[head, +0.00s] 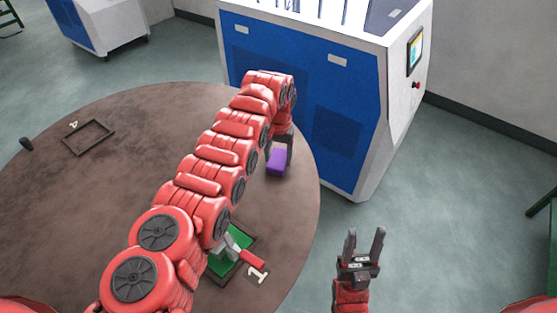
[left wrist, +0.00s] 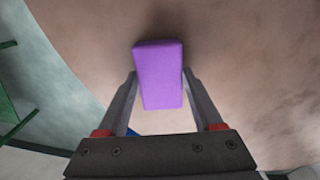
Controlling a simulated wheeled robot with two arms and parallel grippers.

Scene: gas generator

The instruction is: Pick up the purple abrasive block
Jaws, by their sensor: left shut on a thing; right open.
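The purple abrasive block (head: 277,162) is near the right edge of the round brown table in the head view. In the left wrist view the purple block (left wrist: 159,75) lies between the two fingers. My left gripper (head: 284,150) reaches down over the table and is shut on the block. In the left wrist view the fingers of my left gripper (left wrist: 160,92) flank its sides. I cannot tell whether the block touches the table. My right gripper (head: 364,248) is open and empty, off the table to the right.
The round table (head: 150,110) carries an empty dark frame (head: 88,137) at left. A green-bottomed frame with a red-handled tool (head: 240,253) lies near the front, partly hidden by my left arm. A blue and white machine (head: 310,75) stands close behind the table.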

